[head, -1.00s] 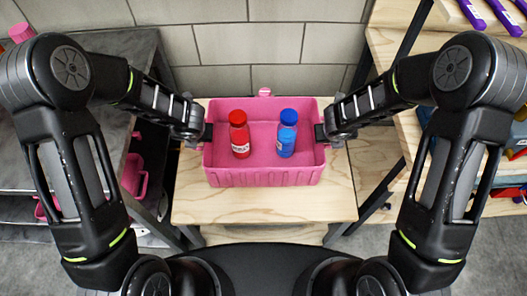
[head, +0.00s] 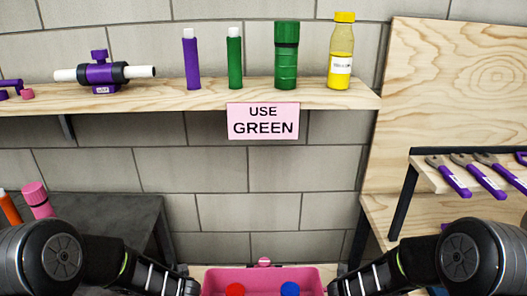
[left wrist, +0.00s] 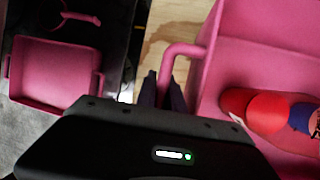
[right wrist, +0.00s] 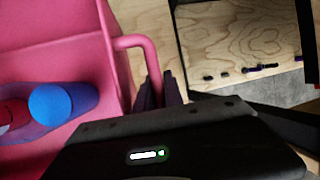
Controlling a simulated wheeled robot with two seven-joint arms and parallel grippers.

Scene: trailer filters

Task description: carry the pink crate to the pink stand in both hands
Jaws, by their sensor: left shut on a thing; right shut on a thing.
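The pink crate (head: 310,274) shows at the bottom edge of the head view, mostly cut off. A red bottle (left wrist: 238,103) and a blue bottle (right wrist: 62,103) are inside it. My left gripper (left wrist: 165,92) is shut on the crate's left handle (left wrist: 184,49). My right gripper (right wrist: 158,92) is shut on its right handle (right wrist: 130,42). Light wood shows beside the crate in both wrist views; I cannot tell whether the crate touches it. I cannot pick out a pink stand in these views.
A wall shelf (head: 200,99) holds bottles, cartridges and a purple filter housing; a pink sign (head: 263,121) reads "USE GREEN". A dark table (head: 100,212) stands left. Another pink container (left wrist: 55,75) lies beyond my left gripper. A wooden rack with purple-handled tools (head: 480,172) stands right.

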